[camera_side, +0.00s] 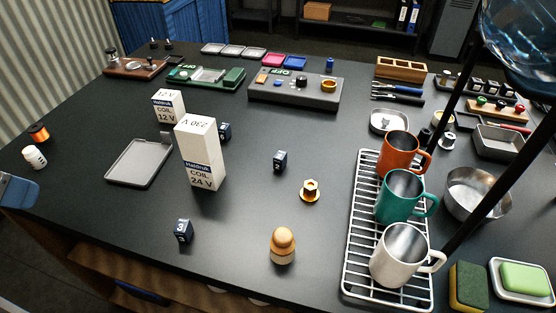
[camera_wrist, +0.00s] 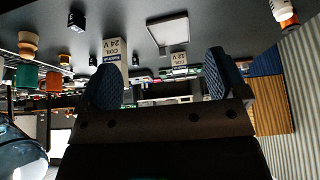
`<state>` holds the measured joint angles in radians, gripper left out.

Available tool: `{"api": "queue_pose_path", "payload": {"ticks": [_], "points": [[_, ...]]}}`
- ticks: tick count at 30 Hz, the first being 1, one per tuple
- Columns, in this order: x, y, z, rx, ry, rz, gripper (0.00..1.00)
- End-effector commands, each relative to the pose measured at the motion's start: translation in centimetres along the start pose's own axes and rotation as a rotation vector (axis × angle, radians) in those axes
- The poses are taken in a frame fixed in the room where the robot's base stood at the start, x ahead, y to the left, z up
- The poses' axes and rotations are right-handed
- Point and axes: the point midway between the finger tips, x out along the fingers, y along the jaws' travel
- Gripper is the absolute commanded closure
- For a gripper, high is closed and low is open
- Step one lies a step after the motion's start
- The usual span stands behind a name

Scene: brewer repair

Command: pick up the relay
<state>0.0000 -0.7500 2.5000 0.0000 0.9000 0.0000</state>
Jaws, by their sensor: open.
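Three small dark blue blocks with white markings, which look like relays, stand apart on the black table in the side view. One relay block (camera_side: 280,161) is near the middle, one (camera_side: 185,230) near the front edge, and one (camera_side: 225,131) partly hidden behind the tall COIL 24 V box (camera_side: 201,152). I cannot tell which is meant. In the wrist view, which looks upside down, a relay block (camera_wrist: 76,20) shows at upper left. My gripper (camera_wrist: 163,84) is open and empty, its blue ribbed pads wide apart. A blue piece at the side view's left edge seems part of it.
A COIL 12 V box (camera_side: 168,106) and a grey tray (camera_side: 139,160) stand near the tall box. A wooden-topped figure (camera_side: 283,246) and a small brass part (camera_side: 310,191) are front centre. Mugs on a wire rack (camera_side: 360,245) fill the right. A white bottle (camera_side: 35,157) is far left.

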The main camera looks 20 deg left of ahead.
Motion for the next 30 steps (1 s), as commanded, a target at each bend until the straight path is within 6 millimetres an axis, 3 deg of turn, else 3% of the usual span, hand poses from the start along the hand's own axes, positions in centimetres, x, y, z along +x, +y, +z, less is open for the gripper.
{"api": "queue_pose_path", "payload": {"ticks": [10, 19, 30], "points": [[0.0, 0.0, 0.0, 0.0, 0.0, 0.0, 0.09], [0.0, 0.0, 0.0, 0.0, 0.0, 0.0, 0.37], [0.06, 0.54, -0.7, -0.075, -0.024, 0.011, 0.38]]}}
